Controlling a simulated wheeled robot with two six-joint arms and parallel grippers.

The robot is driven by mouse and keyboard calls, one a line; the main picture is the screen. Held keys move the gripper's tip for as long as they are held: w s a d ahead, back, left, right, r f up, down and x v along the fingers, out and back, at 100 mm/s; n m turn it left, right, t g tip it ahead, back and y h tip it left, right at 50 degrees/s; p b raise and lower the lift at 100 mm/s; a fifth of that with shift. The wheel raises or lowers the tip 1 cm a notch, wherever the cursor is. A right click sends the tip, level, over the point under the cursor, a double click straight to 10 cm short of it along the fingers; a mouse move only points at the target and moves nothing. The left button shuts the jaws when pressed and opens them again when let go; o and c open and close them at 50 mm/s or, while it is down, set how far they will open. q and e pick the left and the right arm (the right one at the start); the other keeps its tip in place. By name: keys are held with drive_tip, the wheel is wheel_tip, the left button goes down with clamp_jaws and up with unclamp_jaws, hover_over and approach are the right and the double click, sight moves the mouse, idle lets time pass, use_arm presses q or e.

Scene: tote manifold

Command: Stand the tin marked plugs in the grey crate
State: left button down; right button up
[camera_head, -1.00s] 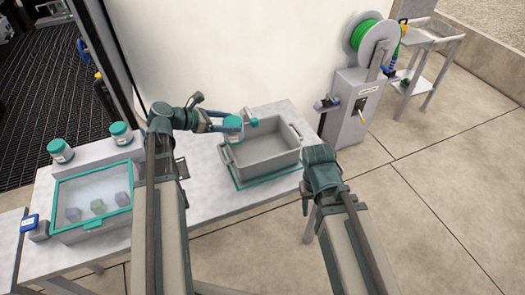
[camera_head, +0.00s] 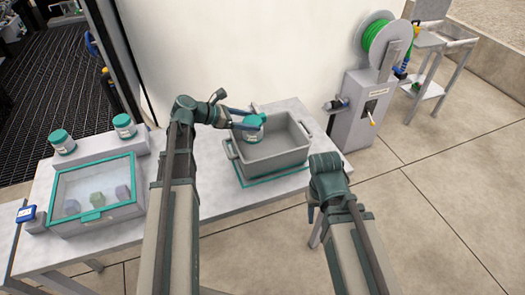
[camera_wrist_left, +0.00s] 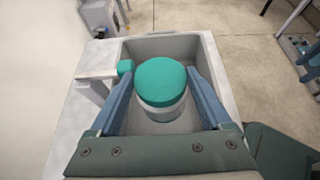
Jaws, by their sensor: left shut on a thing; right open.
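The tin (camera_head: 250,133), pale with a teal lid, is between the fingers of my left gripper (camera_head: 242,124). The gripper is shut on it. In the left wrist view the tin (camera_wrist_left: 161,85) looks upright, with a blue finger on each side. It is over or inside the left part of the grey crate (camera_head: 281,160); I cannot tell if it touches the floor. Its label cannot be read. The crate (camera_wrist_left: 205,45) is otherwise empty where I can see. My right gripper (camera_head: 312,213) is open and empty, in front of the table, right of the crate.
Two more teal-lidded tins (camera_head: 62,141) (camera_head: 124,125) stand on a ledge at the left. A teal-rimmed clear-topped case (camera_head: 97,190) holds several small blocks. A green reel (camera_head: 380,38) stands right.

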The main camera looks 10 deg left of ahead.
use_arm(q)
drive_tip(key=shift+f+b, duration=4.8)
drive_tip(key=shift+f, duration=0.25)
drive_tip(key=shift+r, duration=0.1)
unclamp_jaws()
